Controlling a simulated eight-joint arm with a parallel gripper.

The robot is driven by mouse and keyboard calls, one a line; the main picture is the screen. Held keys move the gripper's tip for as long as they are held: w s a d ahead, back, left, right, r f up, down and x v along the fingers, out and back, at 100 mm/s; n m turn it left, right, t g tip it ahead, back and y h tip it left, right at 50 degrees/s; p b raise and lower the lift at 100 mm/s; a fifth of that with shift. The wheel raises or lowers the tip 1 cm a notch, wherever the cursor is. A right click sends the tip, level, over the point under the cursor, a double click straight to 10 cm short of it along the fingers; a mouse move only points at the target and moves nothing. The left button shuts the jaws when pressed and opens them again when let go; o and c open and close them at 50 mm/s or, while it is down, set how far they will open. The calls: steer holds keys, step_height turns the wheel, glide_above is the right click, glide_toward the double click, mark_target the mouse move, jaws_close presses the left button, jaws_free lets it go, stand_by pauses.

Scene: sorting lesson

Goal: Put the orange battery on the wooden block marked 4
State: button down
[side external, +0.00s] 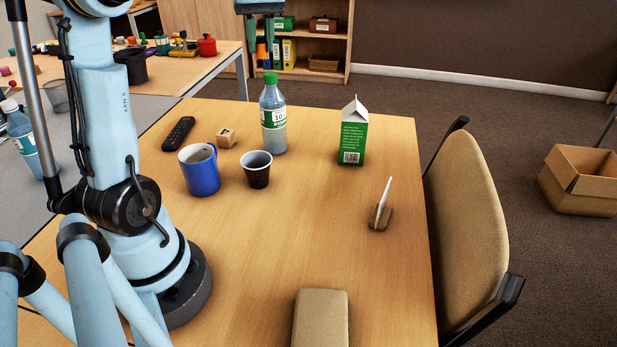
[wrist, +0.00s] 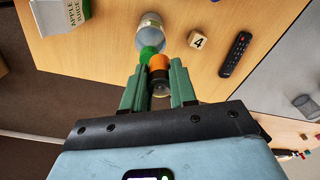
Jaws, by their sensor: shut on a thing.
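The wooden block marked 4 (wrist: 198,40) is a small pale cube on the table, with its 4 facing up in the wrist view. In the side external view the block (side external: 227,138) stands between the remote and the bottle, behind the blue mug. My gripper (wrist: 158,76) is shut on the orange battery (wrist: 159,62), which has an orange end and a dark part between the green fingers. Nothing sits on the block.
A bottle with a green cap (side external: 273,115) stands right of the block. A blue mug (side external: 199,170), a dark cup (side external: 257,169) and a black remote (side external: 179,133) are close by. A green juice carton (side external: 353,135) stands further right.

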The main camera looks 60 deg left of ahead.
steer(key=s+a+n, duration=0.7)
steer(key=s+a, duration=0.1)
steer(key=a, duration=0.3)
glide_above(224, 132)
step_height(224, 132, down, 10)
steer(key=shift+w+d+f, duration=0.1)
steer(key=shift+w+f, duration=0.05)
steer(key=shift+f, duration=5.5)
steer(key=shift+f, duration=0.15)
steer(key=c, duration=0.9)
jaws_free()
step_height(224, 132, up, 12)
steer(key=shift+w+d, duration=0.15)
steer(key=shift+d, duration=0.25)
steer(key=shift+d, duration=0.1)
